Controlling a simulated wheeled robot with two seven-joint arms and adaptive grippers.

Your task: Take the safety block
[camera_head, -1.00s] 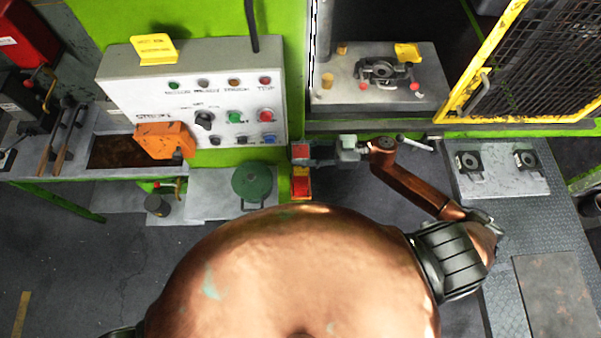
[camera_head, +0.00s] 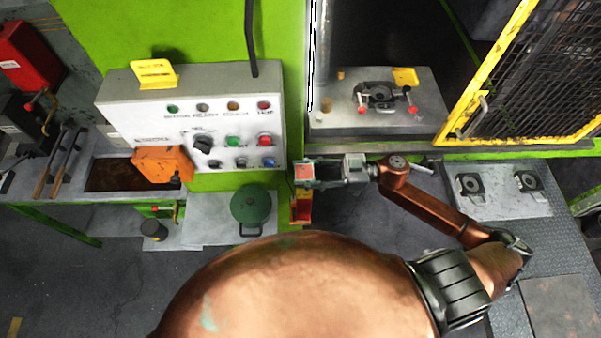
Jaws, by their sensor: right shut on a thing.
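The safety block (camera_head: 301,208) is a red and orange piece low against the green press column, partly hidden by my right gripper. My right gripper (camera_head: 304,173) reaches in from the right and is shut on the block's upper part. The fingers cover the grasped part, so how deep the grip goes is hard to see. My left gripper is not in view.
A green round pot (camera_head: 250,203) sits on a low plate left of the gripper. A yellow mesh guard (camera_head: 535,75) is at the upper right.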

